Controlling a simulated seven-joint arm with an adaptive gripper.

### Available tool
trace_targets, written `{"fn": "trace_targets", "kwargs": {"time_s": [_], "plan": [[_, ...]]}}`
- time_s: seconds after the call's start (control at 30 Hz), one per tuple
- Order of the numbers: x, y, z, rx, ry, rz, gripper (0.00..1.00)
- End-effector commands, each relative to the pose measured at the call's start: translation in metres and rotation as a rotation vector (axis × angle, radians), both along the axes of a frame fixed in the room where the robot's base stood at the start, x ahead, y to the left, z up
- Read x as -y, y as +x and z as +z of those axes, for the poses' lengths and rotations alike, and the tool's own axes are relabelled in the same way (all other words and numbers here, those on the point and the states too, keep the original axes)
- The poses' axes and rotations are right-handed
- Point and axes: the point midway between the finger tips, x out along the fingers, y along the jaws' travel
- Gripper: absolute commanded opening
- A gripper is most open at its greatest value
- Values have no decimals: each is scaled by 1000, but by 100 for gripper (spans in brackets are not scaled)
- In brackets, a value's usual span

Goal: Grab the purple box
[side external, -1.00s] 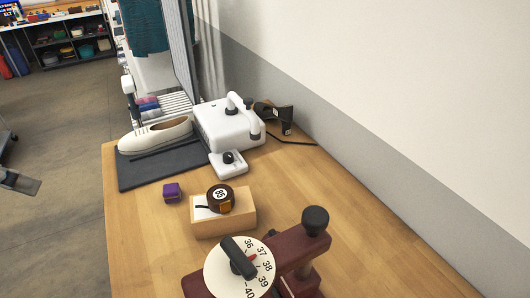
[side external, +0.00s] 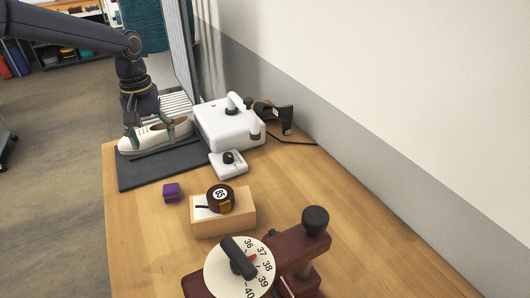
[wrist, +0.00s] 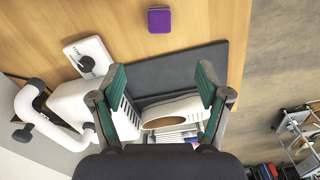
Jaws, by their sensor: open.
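The small purple box (side external: 171,192) sits on the wooden table, left of the wooden block and in front of the dark mat. It also shows in the wrist view at the top middle (wrist: 159,20), beyond my fingertips. My gripper (side external: 149,138) hangs over the white shoe and the dark mat, behind the purple box. In the wrist view my gripper (wrist: 161,76) is open, its two green-padded fingers wide apart with nothing held between them.
The white shoe (wrist: 175,111) lies on the dark mat (side external: 135,177). A white machine (side external: 212,128) and a small dial unit (side external: 229,165) stand to its right. A wooden block (side external: 243,222) bears a tape measure (side external: 220,198). A maroon dial device (side external: 305,250) stands in front. Table around the box is clear.

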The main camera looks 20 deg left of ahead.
Motion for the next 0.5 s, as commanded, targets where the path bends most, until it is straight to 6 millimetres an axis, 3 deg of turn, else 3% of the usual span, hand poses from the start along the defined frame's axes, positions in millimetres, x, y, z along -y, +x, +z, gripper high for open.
{"fn": "trace_targets", "kwargs": {"time_s": [0.5], "plan": [[1, -2, -105, -15, 2, -5, 76]]}}
